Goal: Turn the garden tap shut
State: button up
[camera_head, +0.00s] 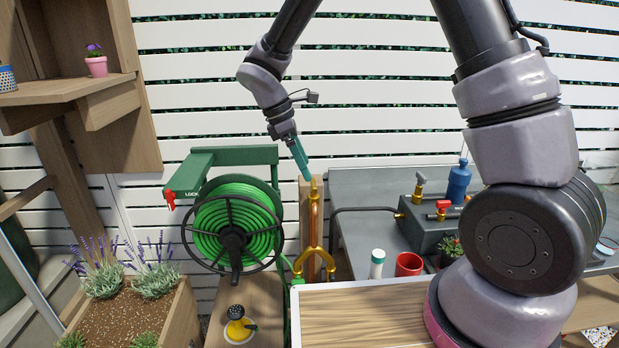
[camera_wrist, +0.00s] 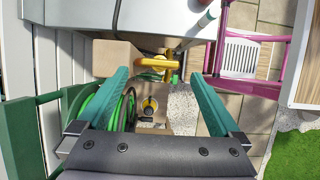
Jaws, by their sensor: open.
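A copper standpipe (camera_head: 314,222) stands against a wooden post in the middle of the head view. It has a brass top fitting (camera_head: 314,188) and a brass fork (camera_head: 314,262) lower down; I cannot clearly tell the tap's handle from these. My gripper (camera_head: 303,158) points down just above and slightly left of the top fitting, with its teal fingers apart and nothing held. In the wrist view my gripper (camera_wrist: 158,74) is open, and yellow brass fittings (camera_wrist: 155,64) show between and beyond the fingertips. I see no contact.
A green hose reel (camera_head: 236,225) stands close left of the pipe. A grey bench (camera_head: 355,190) at right bears a grey valve box (camera_head: 425,232), a blue bottle (camera_head: 459,182) and a red cup (camera_head: 408,264). A white slatted fence (camera_head: 200,90) stands behind. A lavender planter (camera_head: 135,315) is at lower left.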

aim_at(314, 182)
jog(key=x, duration=0.4)
jog(key=shift+d+f, duration=0.2)
jog(key=shift+f, duration=0.15)
jog(key=c, duration=1.3)
